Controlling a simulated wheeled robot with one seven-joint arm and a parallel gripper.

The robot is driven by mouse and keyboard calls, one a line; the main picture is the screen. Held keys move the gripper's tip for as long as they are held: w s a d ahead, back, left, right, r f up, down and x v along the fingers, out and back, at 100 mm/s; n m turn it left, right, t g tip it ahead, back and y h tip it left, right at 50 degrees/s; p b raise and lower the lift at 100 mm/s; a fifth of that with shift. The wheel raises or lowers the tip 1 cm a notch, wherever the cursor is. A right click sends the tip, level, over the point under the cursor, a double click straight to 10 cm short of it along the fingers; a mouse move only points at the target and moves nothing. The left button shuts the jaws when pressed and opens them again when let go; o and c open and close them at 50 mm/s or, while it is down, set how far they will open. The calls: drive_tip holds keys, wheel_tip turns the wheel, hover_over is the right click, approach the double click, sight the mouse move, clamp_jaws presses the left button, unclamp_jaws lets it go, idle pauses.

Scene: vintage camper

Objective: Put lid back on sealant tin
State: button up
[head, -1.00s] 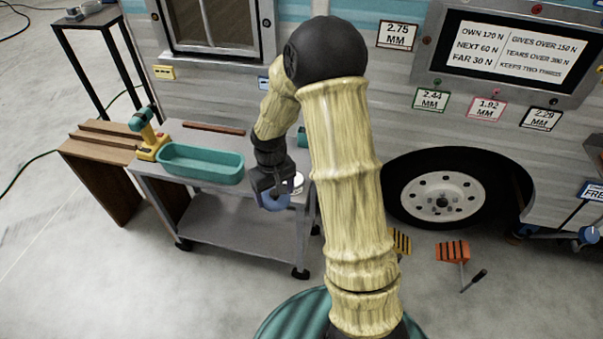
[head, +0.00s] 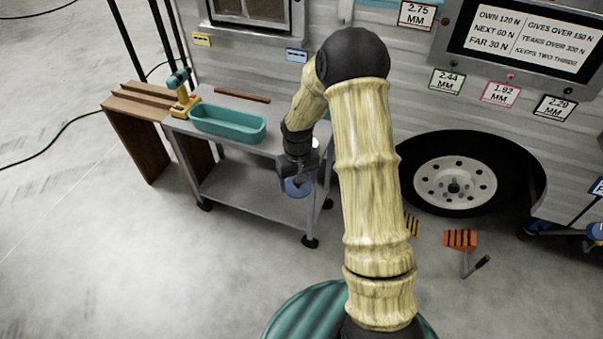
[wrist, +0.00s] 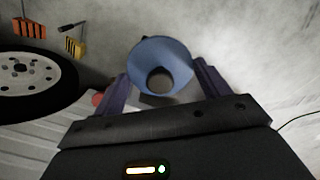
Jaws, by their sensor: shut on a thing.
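My gripper (head: 297,176) is at the right end of the grey cart, by its near edge, in the head view. It is shut on a round blue lid (head: 296,188). In the wrist view the blue lid (wrist: 160,52) sits between the two dark purple fingers, with a dark round patch within its ring. A small pale patch beside the wrist on the cart top may be the sealant tin; my arm hides most of it and I cannot tell for sure. The lid appears apart from the cart top.
The grey cart (head: 245,200) carries a teal tray (head: 228,124), a brown strip (head: 242,95) and a yellow-teal drill (head: 183,95). A wooden bench (head: 135,118) stands left. The camper wheel (head: 455,185) and orange chock (head: 460,238) are right. Floor in front of the cart is clear.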

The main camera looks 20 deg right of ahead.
drive_tip(key=w+f+m, duration=0.1)
drive_tip(key=w+f, duration=0.3)
drive_tip(key=f, duration=0.3)
drive_tip(key=shift+w+f, duration=0.15)
drive_tip(key=shift+w, duration=0.1)
drive_tip(key=shift+d, duration=0.1)
